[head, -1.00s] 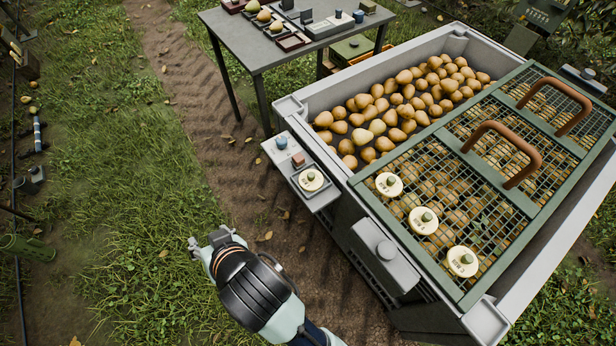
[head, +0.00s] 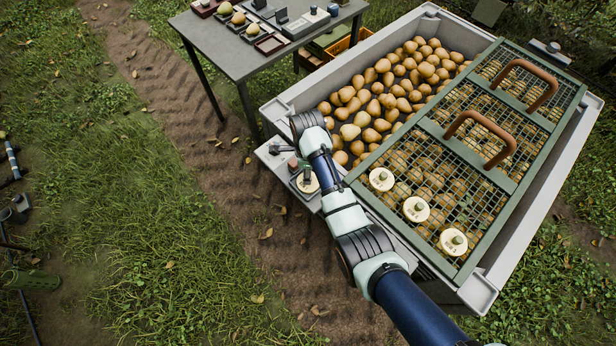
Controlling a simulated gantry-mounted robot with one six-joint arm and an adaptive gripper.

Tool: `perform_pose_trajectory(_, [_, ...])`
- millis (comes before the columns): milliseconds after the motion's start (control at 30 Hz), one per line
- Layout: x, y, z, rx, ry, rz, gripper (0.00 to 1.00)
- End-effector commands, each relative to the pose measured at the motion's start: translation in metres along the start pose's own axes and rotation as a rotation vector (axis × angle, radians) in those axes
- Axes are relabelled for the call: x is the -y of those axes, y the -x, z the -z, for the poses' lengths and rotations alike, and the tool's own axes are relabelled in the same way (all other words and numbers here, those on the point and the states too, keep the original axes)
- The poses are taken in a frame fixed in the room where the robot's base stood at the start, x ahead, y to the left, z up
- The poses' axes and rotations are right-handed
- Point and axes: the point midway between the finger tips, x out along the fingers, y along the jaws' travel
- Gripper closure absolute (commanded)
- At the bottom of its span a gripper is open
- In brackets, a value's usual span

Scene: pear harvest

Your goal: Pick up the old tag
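A round cream tag (head: 306,184) lies in a small tray on the side shelf (head: 318,204) of the pear bin, partly hidden by my gripper. Three similar tags with green knobs lie on the mesh lid: an upper one (head: 381,179), a middle one (head: 415,210) and a lower one (head: 453,242). I cannot read which is marked old. My gripper (head: 305,174) points down over the shelf tag, at or just above its knob. The fingers are too small and too covered to show whether they are open or shut, or whether they touch it.
The grey bin (head: 279,106) of pears stands right of my gripper. Its green mesh lid has two brown handles (head: 480,135). A small reddish block (head: 293,164) sits beside the shelf tag. A grey table (head: 232,62) with trays and pears stands behind.

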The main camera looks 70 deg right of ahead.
Motion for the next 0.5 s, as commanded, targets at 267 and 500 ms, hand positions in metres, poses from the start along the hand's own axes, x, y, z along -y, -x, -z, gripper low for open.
perform_pose_trajectory(267, [0.002,-0.047,0.003,0.0,0.0,-0.001,0.45])
perform_pose_trajectory(500, [0.003,-0.05,0.003,0.001,0.001,0.002,0.45])
